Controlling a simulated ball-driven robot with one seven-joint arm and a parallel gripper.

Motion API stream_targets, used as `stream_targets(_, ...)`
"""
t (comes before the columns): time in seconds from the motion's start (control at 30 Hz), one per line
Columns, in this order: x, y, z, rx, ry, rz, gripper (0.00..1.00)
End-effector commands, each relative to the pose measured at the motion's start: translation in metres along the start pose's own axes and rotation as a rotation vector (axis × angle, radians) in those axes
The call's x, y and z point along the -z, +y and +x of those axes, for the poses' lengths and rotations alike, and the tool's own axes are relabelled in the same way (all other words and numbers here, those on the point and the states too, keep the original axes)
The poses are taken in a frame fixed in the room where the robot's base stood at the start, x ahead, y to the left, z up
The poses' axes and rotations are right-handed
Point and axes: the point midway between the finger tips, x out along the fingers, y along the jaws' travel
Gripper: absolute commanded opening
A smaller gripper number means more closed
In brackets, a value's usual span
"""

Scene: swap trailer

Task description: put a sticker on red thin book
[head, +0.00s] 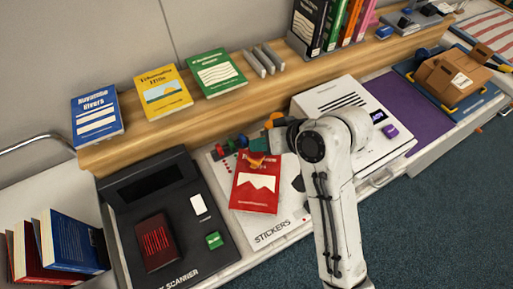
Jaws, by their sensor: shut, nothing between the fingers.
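A red book (255,190) with a white jagged shape on its cover lies flat on the pale board marked STICKERS (285,226). It looks thin, but its thickness is hard to judge. My gripper (256,161) is small in view, with orange tips over the book's top edge, covering part of the title. It is shut and appears empty. I cannot tell whether it touches the cover. My white arm hides the board's right side. Small red and green pieces (230,146) stand at the board's back edge.
A black scanner (190,262) at left holds a dark book (157,242), a white card and a green block. Blue, yellow and green books line the wooden shelf (150,140). More books (75,243) lean at lower left.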

Motion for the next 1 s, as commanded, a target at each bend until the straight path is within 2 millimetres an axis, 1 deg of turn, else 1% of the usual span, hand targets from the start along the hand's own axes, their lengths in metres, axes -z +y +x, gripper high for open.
stream_targets(0.7, -0.0051, 0.0045, 0.0062, 0.000, -0.003, 0.001, 0.00)
stream_targets(1.0, -0.0048, 0.0041, 0.0058, 0.000, -0.003, 0.001, 0.00)
